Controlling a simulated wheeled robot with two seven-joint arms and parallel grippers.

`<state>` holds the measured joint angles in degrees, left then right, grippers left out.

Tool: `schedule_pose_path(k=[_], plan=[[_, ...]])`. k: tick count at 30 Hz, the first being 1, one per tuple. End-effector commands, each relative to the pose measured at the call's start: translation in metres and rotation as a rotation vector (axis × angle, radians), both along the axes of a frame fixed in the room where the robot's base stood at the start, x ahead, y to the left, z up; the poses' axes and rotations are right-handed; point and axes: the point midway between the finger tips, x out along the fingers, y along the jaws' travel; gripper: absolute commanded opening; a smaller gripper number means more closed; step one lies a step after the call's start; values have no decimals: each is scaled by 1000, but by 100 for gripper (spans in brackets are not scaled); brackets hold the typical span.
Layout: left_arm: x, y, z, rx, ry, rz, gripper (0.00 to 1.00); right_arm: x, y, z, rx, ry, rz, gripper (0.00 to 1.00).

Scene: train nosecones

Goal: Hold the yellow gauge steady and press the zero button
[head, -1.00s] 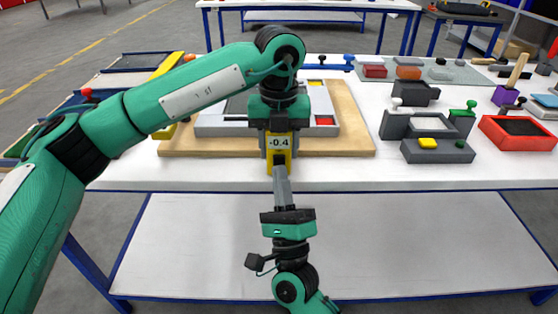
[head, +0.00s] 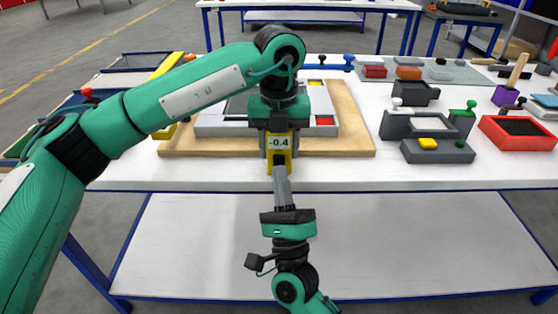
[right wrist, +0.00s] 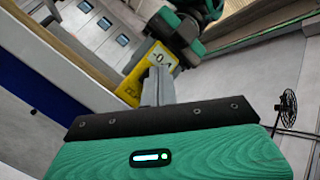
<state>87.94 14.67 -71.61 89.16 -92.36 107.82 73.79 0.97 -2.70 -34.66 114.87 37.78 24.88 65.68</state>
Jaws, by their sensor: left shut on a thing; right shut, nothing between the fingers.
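The yellow gauge (head: 279,150) stands upright at the front edge of the wooden board, its display reading -0.4. It also shows in the right wrist view (right wrist: 148,84). My left gripper (head: 279,132) comes down from above and is shut on the gauge. My right gripper (head: 280,172) is shut and empty, reaching up from below with its fingertips at the lower front of the gauge. In the right wrist view its fingertips (right wrist: 157,74) overlap the gauge face just below the display. The zero button is hidden behind these fingertips, and I cannot tell whether they press it.
A wooden board (head: 357,133) with a grey fixture (head: 212,124) lies behind the gauge. To the right are a grey block with a yellow button (head: 428,143) and a red tray (head: 488,133). The white table (head: 400,175) is clear along its front edge.

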Motion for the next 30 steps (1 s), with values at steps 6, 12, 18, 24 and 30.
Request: schedule_pose_path(k=[6, 12, 18, 24, 30], plan=[[0, 0, 0, 0, 0, 0, 17, 0, 0, 0, 0, 0, 0, 0], [0, 0, 0, 0, 0, 0, 17, 0, 0, 0, 0, 0, 0, 0], [0, 0, 0, 0, 0, 0, 17, 0, 0, 0, 0, 0, 0, 0], [0, 0, 0, 0, 0, 0, 17, 1, 0, 0, 0, 0, 0, 0], [0, 0, 0, 0, 0, 0, 17, 7, 0, 1, 0, 0, 0, 0]])
